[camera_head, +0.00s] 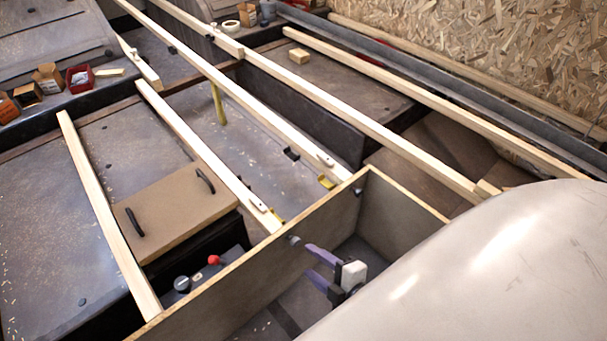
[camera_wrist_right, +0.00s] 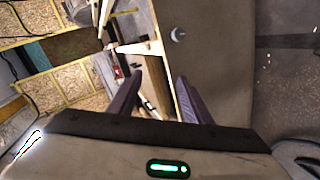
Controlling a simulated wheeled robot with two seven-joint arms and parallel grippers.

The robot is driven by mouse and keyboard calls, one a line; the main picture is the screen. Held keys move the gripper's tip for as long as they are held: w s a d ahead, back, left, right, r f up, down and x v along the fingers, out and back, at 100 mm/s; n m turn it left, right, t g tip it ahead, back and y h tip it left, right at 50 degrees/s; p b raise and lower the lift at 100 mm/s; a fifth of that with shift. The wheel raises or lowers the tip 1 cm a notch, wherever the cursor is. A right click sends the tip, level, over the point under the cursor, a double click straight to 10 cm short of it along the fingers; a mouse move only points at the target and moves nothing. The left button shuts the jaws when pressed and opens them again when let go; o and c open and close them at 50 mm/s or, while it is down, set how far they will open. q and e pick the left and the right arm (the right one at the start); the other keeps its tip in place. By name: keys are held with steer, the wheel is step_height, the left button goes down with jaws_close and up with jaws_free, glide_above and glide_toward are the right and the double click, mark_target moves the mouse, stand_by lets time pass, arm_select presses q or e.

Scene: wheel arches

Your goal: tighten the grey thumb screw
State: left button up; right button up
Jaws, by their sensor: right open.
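The grey thumb screw (camera_head: 294,240) sits on the upper part of the long side panel of the open wooden box (camera_head: 225,300). In the right wrist view, a grey knob that looks like this screw (camera_wrist_right: 178,34) stands out from a broad brown panel, beyond the fingertips. My right gripper (camera_head: 311,262) has purple fingers, which are open and apart with nothing between them. It is inside the box, just right of and below the screw, and not around it. The fingers also show in the right wrist view (camera_wrist_right: 160,80). My left gripper is out of view.
A red knob (camera_head: 214,260) and a round grey-topped knob (camera_head: 182,284) are left of the box panel. A brown board with black handles (camera_head: 175,212) lies behind them. Pale wooden battens (camera_head: 100,215) cross the floor. A large smooth pale surface (camera_head: 490,270) fills the lower right.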

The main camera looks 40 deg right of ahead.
steer(key=w+d+f+n+t+b, duration=0.25)
steer(key=d+f+n+b, duration=0.25)
steer(key=f+n+b, duration=0.55)
steer(key=n+t+y+b, duration=0.2)
steer(key=n+t+b, duration=0.1)
steer(key=n, duration=1.1)
glide_toward(297, 244)
steer(key=shift+g, duration=0.25)
steer(key=w, duration=0.2)
steer(key=w+b, duration=0.1)
steer(key=w, duration=0.2)
steer(key=w+a, duration=0.1)
steer(key=w, duration=0.2)
steer(key=shift+w+r+b, duration=0.2)
steer(key=shift+w+b, duration=0.05)
steer(key=shift+b, duration=0.15)
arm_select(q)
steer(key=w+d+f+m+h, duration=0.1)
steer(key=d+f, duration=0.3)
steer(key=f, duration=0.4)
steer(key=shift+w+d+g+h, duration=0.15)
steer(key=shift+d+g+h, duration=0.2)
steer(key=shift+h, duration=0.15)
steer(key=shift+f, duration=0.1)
arm_select(e)
steer(key=shift+c, duration=0.3)
steer(key=c, duration=1)
